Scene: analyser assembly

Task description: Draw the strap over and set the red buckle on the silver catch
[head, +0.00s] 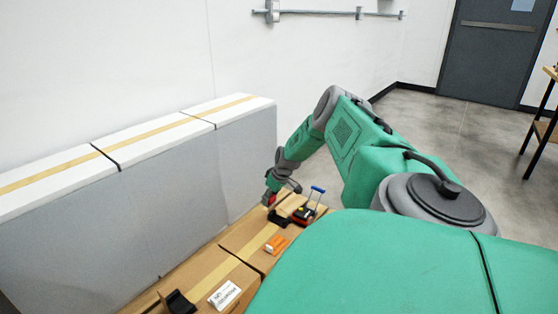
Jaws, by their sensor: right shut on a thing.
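My right gripper (271,195) is at the end of the green arm, low over the far end of the cardboard surface. It is shut on a small red piece (268,200), which looks like the red buckle; it is too small to be certain. The strap cannot be made out. The silver catch cannot be made out either. A black and red device (303,214) with a blue-topped handle (318,189) stands just right of the gripper. My left gripper is not in view.
Cardboard boxes (205,268) form the work surface. An orange piece (277,244), a black piece (277,218), a white labelled box (224,295) and a black holder (178,302) lie on it. Tall grey, white-topped boxes (180,180) wall off the left side. Open floor lies beyond.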

